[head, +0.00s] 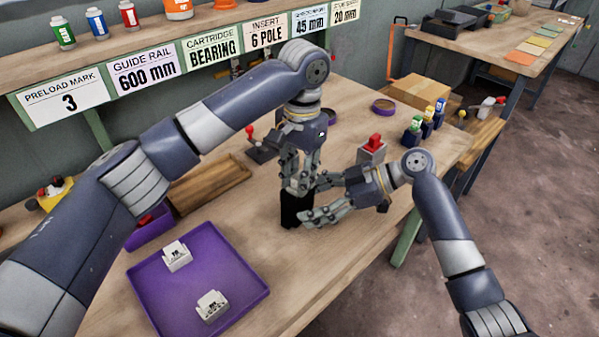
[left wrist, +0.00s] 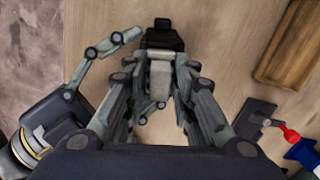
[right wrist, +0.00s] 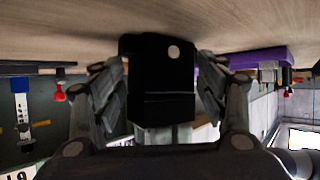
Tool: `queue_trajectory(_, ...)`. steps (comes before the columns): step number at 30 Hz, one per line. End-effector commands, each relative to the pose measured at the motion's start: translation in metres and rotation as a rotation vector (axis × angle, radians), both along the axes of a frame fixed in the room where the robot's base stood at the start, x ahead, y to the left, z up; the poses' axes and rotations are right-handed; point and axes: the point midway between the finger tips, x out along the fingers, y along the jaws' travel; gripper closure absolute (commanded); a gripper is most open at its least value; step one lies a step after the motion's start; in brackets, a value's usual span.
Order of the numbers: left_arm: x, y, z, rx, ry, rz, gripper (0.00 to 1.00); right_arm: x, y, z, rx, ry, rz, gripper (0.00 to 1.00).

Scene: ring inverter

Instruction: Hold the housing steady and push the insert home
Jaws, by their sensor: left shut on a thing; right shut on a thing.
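The black housing (head: 293,209) stands on the bench in front of my arms. My right gripper (head: 312,200) is shut on it from the right side; the right wrist view shows the black block (right wrist: 162,85) between both fingers. My left gripper (head: 298,187) points down directly above the housing and is shut on a light grey insert (left wrist: 160,78). In the left wrist view the insert lies between the fingers, against the black housing (left wrist: 165,38). The fingers hide how deep the insert sits. Two white inserts (head: 177,256) (head: 212,305) lie in a purple tray (head: 256,297).
A wooden tray (head: 209,184) and a red-knobbed lever (head: 259,150) stand left of my grippers. A grey block with a red top (head: 372,150) and several small bottles (head: 427,122) stand to the right. The bench front is clear.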

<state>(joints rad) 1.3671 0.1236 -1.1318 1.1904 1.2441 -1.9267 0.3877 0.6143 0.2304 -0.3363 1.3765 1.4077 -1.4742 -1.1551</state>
Motion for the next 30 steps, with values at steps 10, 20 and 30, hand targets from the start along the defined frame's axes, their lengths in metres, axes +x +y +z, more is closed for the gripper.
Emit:
queue_trajectory(10,0.0,0.001,-0.005,0.002,0.0,0.002,0.52,-0.006,-0.001,-0.017,-0.024,0.029,0.007,0.47)
queue_trajectory(20,0.001,0.0,0.001,0.001,-0.002,0.001,0.52,-0.006,-0.001,-0.016,-0.024,0.029,0.007,0.47)
queue_trajectory(30,0.003,-0.002,0.066,0.005,-0.008,0.002,0.52,-0.006,-0.002,-0.016,-0.024,0.028,0.006,0.47)
